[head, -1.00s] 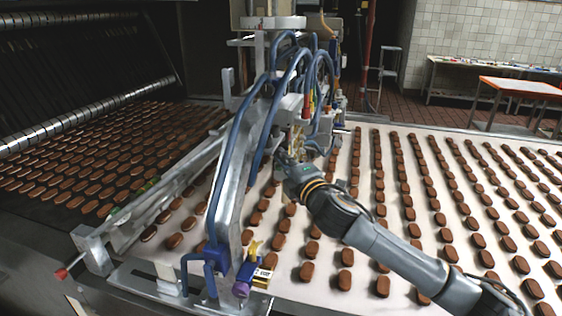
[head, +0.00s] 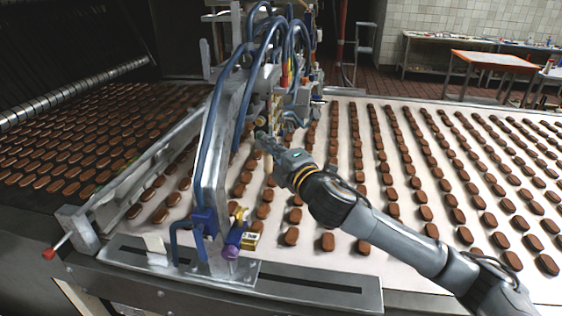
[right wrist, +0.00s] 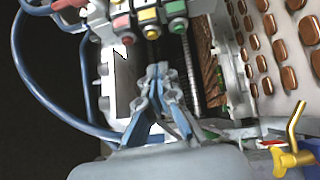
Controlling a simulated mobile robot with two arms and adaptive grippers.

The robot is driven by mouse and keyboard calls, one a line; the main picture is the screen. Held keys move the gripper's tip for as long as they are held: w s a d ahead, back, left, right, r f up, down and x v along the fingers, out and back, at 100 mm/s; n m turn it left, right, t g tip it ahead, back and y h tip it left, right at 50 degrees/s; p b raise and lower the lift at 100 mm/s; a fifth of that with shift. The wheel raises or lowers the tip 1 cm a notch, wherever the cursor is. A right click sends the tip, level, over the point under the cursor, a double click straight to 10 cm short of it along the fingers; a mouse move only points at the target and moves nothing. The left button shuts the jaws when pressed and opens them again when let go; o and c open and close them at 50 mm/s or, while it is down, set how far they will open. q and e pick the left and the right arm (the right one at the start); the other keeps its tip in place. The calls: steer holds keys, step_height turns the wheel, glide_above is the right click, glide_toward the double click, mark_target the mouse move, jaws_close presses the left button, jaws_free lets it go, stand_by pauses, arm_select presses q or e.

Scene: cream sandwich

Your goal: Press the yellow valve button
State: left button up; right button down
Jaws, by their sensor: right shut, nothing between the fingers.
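In the right wrist view, a row of coloured push buttons sits on the machine's valve block, with a yellow button (right wrist: 152,31) between a red one (right wrist: 127,38) and a green one (right wrist: 178,25). My right gripper (right wrist: 158,72) is shut and empty, its fingertips a short way below the yellow button and apart from it in the picture. In the head view my right gripper (head: 262,137) is beside the machine's frame; the buttons are too small or hidden to tell apart there. My left gripper is not in view.
Blue hoses (head: 240,85) arch over the machine's metal frame (head: 212,165). A yellow lever valve (right wrist: 290,157) shows at the lower right of the wrist view. Rows of brown biscuits lie on the pale conveyor belt (head: 345,150). An orange-topped table (head: 490,60) stands far behind.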

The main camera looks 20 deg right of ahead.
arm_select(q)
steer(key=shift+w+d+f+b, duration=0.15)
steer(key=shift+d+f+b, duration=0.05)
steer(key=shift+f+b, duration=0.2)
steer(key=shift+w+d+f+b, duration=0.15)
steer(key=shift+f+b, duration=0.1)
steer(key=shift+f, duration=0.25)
arm_select(e)
steer(key=s, duration=0.5)
steer(key=shift+s+d, duration=0.1)
steer(key=shift+s, duration=0.2)
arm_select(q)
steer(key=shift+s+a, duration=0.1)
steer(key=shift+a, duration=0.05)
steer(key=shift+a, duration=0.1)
